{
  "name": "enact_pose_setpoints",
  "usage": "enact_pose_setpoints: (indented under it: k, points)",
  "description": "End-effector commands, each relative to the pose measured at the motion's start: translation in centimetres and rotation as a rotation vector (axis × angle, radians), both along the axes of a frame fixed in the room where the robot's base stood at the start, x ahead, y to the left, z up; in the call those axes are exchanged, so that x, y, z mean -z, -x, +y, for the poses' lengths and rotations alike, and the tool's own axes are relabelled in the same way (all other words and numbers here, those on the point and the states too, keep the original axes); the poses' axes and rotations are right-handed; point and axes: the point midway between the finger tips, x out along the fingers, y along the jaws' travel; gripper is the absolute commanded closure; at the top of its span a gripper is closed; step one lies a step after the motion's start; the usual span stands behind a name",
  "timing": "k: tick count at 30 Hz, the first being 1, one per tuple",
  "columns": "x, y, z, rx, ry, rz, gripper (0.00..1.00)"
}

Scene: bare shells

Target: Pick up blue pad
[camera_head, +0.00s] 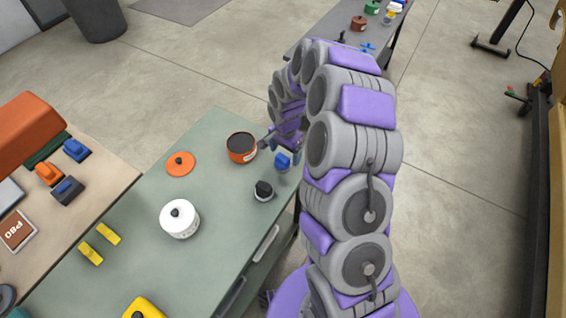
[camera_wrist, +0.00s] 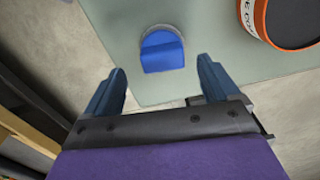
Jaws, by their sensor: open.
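The blue pad (camera_wrist: 162,54) lies on the green-grey table, near its edge, in the wrist view. It has a flat front face and a rounded back. In the head view the blue pad (camera_head: 282,161) is on the table beside my arm, partly hidden by it. My gripper (camera_wrist: 162,78) is open and empty, its two fingers pointing toward the pad with the pad ahead between their lines. In the head view my gripper (camera_head: 284,142) is mostly hidden by the arm. I cannot tell its height above the table.
An orange open can (camera_head: 241,148) stands close to the pad; it also shows in the wrist view (camera_wrist: 258,30). A black-topped jar (camera_head: 263,191), an orange lid (camera_head: 180,164), a white pot (camera_head: 180,219) and yellow blocks share the table. A wooden table (camera_head: 105,165) adjoins at left.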

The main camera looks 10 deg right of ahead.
Motion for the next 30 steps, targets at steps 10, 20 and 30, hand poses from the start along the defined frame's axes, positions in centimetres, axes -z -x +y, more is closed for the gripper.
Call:
enact_pose_setpoints:
  k: [10, 20, 30]
  points:
    - [3.3, 0.0, 0.9, -0.003, 0.006, -0.002, 0.11]
    - [3.2, 0.0, 0.5, -0.001, 0.001, -0.002, 0.31]
    - [3.2, 0.0, 0.7, -0.003, 0.004, -0.002, 0.64]
